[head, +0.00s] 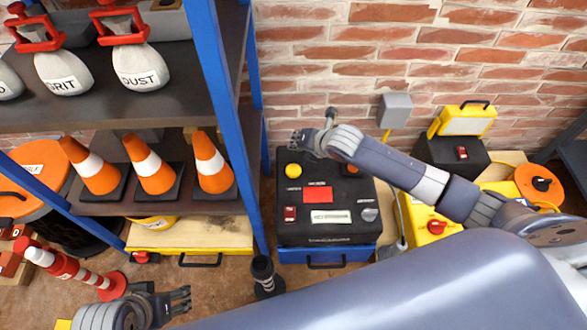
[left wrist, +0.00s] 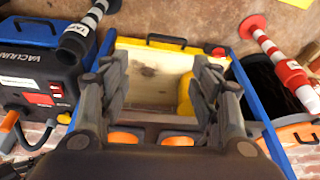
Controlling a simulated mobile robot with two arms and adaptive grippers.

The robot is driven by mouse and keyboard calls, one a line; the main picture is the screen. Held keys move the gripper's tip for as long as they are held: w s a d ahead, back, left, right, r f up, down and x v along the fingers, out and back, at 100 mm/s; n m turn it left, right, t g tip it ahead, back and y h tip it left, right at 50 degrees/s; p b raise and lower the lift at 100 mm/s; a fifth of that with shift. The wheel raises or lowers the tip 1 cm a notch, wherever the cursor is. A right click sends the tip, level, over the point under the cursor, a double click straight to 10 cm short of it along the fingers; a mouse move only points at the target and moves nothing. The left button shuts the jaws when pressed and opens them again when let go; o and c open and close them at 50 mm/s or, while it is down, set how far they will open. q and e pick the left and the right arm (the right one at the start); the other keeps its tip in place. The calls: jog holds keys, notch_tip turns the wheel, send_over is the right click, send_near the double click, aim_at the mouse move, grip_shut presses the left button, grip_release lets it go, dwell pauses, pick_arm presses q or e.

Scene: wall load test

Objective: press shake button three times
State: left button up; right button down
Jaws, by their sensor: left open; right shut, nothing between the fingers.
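A black machine (head: 290,230) on a blue base stands against the brick wall in the head view. A yellow round button (head: 293,170) sits on its upper left, with a small label below it that is too small to read. My right gripper (head: 301,139) is shut and empty above the back edge of the machine, behind the yellow button. It looks apart from the button; its height is hard to judge. My left gripper (head: 182,301) is open and empty low in the head view. The left wrist view shows its spread fingers (left wrist: 158,80) and part of the machine, marked VACUUM (left wrist: 20,65).
A blue-framed shelf (head: 222,110) with orange cones (head: 155,165) and sacks (head: 140,67) stands left of the machine. A dark post (head: 264,275) stands in front. A red-and-white post (head: 70,268) is at lower left. Yellow equipment (head: 428,225) stands right. Some floor is clear.

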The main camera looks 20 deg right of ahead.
aim_at(296, 168)
pick_arm(q)
jog(key=w+d+r+t+h+b, duration=0.1)
jog(key=w+d+r+t+b, duration=0.15)
jog(key=w+r+t, duration=0.4)
jog(key=w+d+r+t+h+b, duration=0.2)
jog(key=w+d+r+t, duration=0.15)
jog(key=w, duration=0.55)
pick_arm(e)
notch_tip(296, 168, down, 4)
jog(key=shift+r, duration=0.1)
jog(key=shift+f+b, duration=0.8)
jog(key=shift+b, duration=0.2)
notch_tip(296, 168, down, 3)
jog(key=shift+b, duration=0.95)
pick_arm(q)
notch_tip(296, 168, up, 19)
jog(key=s+d+m+t+h, duration=0.1)
jog(key=s+t+h, duration=0.1)
jog(key=t, duration=0.9)
jog(key=shift+d+f+h, duration=0.15)
jog(key=shift+d+h, duration=0.15)
jog(key=shift+h, duration=0.4)
pick_arm(e)
jog(key=shift+f, duration=0.2)
jog(key=shift+f, duration=0.15)
